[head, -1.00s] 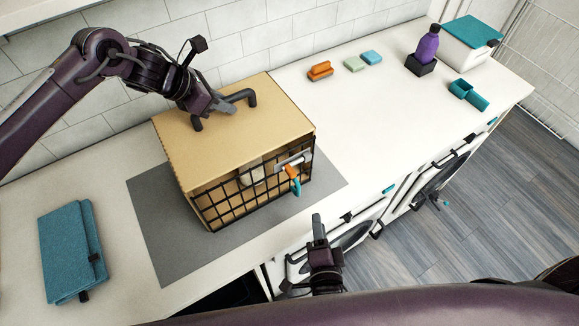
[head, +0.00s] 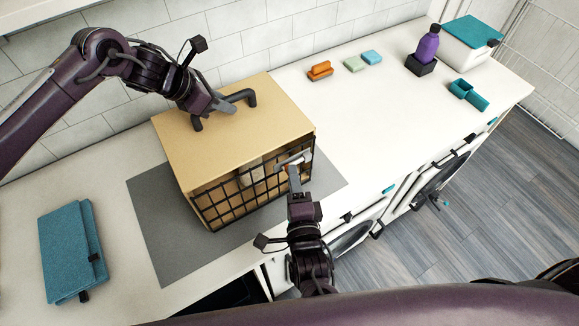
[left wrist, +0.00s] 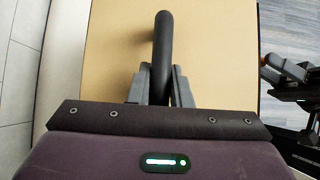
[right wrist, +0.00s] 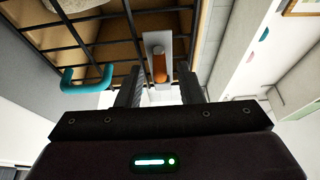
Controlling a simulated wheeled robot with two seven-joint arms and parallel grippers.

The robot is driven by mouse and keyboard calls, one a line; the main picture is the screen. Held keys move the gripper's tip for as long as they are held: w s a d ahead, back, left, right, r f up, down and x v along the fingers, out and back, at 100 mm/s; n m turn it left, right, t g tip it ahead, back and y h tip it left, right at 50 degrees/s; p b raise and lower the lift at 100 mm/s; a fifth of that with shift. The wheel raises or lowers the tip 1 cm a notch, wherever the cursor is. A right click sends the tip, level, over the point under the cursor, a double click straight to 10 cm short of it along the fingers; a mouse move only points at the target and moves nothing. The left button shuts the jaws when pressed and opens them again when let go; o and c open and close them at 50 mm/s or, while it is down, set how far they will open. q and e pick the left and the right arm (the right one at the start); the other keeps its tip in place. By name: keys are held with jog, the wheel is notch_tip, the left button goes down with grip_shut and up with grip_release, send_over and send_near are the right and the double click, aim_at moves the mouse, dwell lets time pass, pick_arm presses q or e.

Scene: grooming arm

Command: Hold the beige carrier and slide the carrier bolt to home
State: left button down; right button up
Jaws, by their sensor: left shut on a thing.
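The beige carrier (head: 235,130) stands on a grey mat (head: 160,240), its black grid door (head: 225,203) facing the counter's front edge. My left gripper (head: 222,104) is shut on the dark handle (head: 250,97) on top; the handle also shows between its fingers in the left wrist view (left wrist: 162,50). My right gripper (head: 294,180) is in front of the bolt's metal plate (head: 300,157) at the door's right side. In the right wrist view its fingers (right wrist: 160,92) are apart, with the orange bolt knob (right wrist: 158,68) between them. Contact cannot be told. A teal loop (right wrist: 85,80) sits on the grid.
A folded teal cloth item (head: 72,250) lies left of the mat. Orange (head: 320,70), green and blue blocks, a purple bottle (head: 427,45) and a white box with a teal lid (head: 470,40) stand farther right.

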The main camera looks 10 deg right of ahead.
aim_at(301, 155)
jog(key=shift+w, duration=1.1)
grip_shut()
dwell(0.5)
jog(key=shift+d, duration=0.1)
dwell(0.3)
jog(key=shift+w+d+f, duration=0.1)
jog(key=shift+w+d, duration=0.2)
jog(key=shift+d, duration=0.4)
jog(key=shift+w+d, duration=0.3)
jog(key=shift+d, duration=0.4)
jog(key=shift+o, duration=0.6)
grip_release()
jog(key=shift+a, duration=0.1)
